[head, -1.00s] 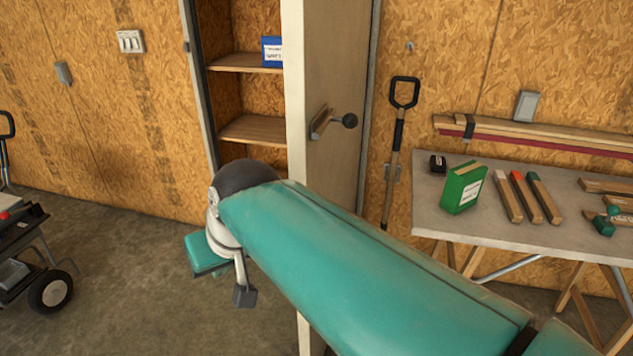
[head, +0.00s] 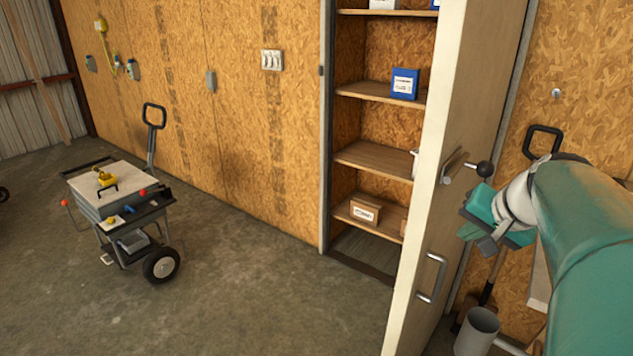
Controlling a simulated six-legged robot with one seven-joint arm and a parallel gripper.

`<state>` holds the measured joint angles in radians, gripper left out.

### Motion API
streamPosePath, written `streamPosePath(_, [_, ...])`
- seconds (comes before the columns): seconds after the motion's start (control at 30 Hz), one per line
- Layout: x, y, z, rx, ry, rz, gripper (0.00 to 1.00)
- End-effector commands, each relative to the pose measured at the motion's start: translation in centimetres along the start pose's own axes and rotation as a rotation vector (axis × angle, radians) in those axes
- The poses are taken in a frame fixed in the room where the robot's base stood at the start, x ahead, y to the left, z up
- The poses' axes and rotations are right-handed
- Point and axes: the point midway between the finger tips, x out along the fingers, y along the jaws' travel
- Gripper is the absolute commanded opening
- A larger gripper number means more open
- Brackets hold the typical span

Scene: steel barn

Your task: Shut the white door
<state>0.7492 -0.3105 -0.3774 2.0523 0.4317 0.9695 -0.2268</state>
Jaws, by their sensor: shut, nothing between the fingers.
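The white door (head: 472,85) stands open, swung out toward me from the right side of a shelved closet. I see its pale front edge and its outer face. A lever handle with a black knob (head: 484,168) sticks out of that face, and a grey pull handle (head: 430,278) sits lower down. My gripper (head: 484,238) is shut and empty, on the right of the door just below the knob. It is on the outer-face side; whether it touches the door I cannot tell. My teal arm hides part of the wall behind.
The closet shelves (head: 375,157) hold a blue box (head: 404,84) and a brown box (head: 365,210). A wheeled cart (head: 118,215) stands at the left. A grey cylinder bin (head: 477,330) and a shovel (head: 543,143) are right of the door. Floor before the closet is clear.

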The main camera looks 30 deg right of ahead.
Motion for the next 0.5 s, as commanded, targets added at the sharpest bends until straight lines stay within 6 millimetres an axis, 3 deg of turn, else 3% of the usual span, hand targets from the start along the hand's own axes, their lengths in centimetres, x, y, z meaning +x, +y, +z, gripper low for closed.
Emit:
streamPosePath(0.2, [4.6,-0.1,0.0,0.001,-0.004,0.002,0.0])
streamPosePath(0.3, [5.1,-1.9,-0.2,-0.003,0.0,0.0,0.0])
streamPosePath(0.5, [6.0,-3.5,-0.2,0.0,0.001,0.001,0.0])
